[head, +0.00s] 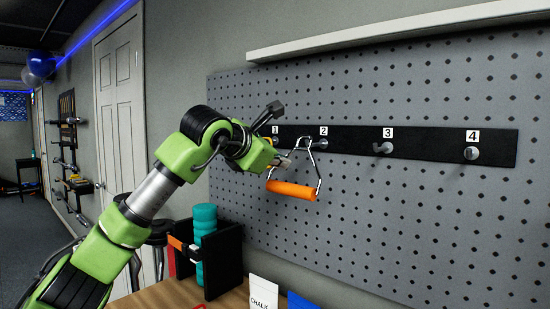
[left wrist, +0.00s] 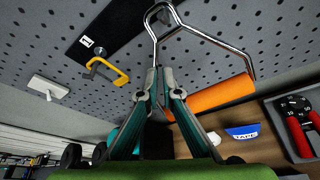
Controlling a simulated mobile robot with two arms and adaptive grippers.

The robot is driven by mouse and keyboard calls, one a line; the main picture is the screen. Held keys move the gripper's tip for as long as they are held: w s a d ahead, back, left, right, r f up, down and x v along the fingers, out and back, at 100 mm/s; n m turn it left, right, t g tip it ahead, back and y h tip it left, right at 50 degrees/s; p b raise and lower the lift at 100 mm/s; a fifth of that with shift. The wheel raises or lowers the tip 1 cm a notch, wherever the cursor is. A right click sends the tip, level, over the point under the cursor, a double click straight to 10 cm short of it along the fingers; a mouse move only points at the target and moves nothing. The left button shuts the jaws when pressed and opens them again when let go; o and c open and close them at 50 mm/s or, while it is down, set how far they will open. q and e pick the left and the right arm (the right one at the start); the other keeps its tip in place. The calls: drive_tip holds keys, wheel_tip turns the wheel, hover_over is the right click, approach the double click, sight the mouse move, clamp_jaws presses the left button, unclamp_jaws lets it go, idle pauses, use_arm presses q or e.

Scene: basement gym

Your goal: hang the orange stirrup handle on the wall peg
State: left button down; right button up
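The orange stirrup handle (head: 292,189) has an orange grip and a bent metal wire frame. It hangs in front of the pegboard, with the top of its frame close to peg 2 (head: 320,144). I cannot tell whether the top is over the peg or beside it. My left gripper (head: 287,160) is at the left side of the frame. In the left wrist view, its fingertips (left wrist: 158,78) are shut on one wire of the handle, and the orange grip (left wrist: 222,93) lies to the right. My right gripper is not in view.
Peg 3 (head: 383,148) and peg 4 (head: 471,153) are bare on the black strip. A yellow clip-like piece (left wrist: 108,68) hangs near the left peg.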

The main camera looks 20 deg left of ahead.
use_arm(q)
drive_tip(key=p+x, duration=0.1)
drive_tip(key=x, duration=0.1)
drive_tip(key=d+p+x, duration=0.1)
drive_tip(key=x, duration=0.2)
drive_tip(key=shift+d, duration=0.1)
idle(0.6)
drive_tip(key=shift+f, duration=0.2)
drive_tip(key=c, duration=2.2)
unclamp_jaws()
drive_tip(key=shift+w, duration=0.1)
